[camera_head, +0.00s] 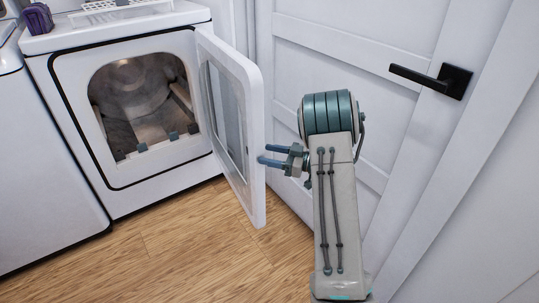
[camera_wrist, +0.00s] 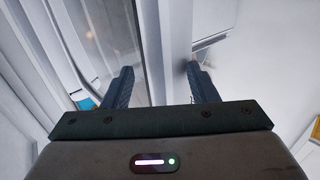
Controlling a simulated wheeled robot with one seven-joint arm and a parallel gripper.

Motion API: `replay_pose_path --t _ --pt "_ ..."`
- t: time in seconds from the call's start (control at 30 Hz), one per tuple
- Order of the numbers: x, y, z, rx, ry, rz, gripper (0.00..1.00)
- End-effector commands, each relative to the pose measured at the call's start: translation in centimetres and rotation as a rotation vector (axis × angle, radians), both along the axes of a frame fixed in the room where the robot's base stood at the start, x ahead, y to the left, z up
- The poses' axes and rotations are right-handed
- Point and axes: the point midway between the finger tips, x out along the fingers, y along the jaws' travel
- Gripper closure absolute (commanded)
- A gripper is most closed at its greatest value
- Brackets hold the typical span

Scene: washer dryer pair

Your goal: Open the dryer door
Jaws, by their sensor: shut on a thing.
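The white dryer (camera_head: 148,199) stands at the left in the head view, with its round drum (camera_head: 135,88) in plain sight. Its door (camera_head: 254,110) is swung wide open, hinged on the right, and stands out from the front. My gripper (camera_head: 264,155) is at the free outer edge of the door, about mid-height. In the wrist view, the two dark fingers of my gripper (camera_wrist: 160,82) lie on either side of the white door edge (camera_wrist: 166,50), shut on it. The exact finger contact is partly hidden.
A white room door (camera_head: 340,45) with a black lever handle (camera_head: 432,79) stands close behind my arm on the right. Another white appliance (camera_head: 40,170) stands left of the dryer. A purple item (camera_head: 37,18) and a white rack (camera_head: 120,10) sit on top. The wooden floor (camera_head: 190,245) in front is clear.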

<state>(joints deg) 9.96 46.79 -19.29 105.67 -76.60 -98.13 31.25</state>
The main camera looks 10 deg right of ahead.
Motion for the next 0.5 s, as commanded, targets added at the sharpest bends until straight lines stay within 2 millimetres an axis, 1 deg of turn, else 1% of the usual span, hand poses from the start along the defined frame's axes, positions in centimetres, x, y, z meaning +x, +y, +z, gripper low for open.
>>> replay_pose_path --t 0.03,0.1,0.17,0.3,0.4,0.5 --pt "0.1 -0.6 0.6 -0.001 -0.011 -0.011 0.69" --pt "-0.5 -1.7 0.7 -0.001 -0.011 -0.012 0.8" --pt "-1.1 -2.7 0.8 0.0 -0.012 -0.013 0.8" --pt "-3.0 -5.6 0.6 0.0 -0.006 -0.013 0.8" --pt "-4.2 -7.4 0.5 0.001 -0.004 -0.011 0.8" --pt "-5.1 -8.7 0.4 0.001 -0.003 -0.009 0.8"
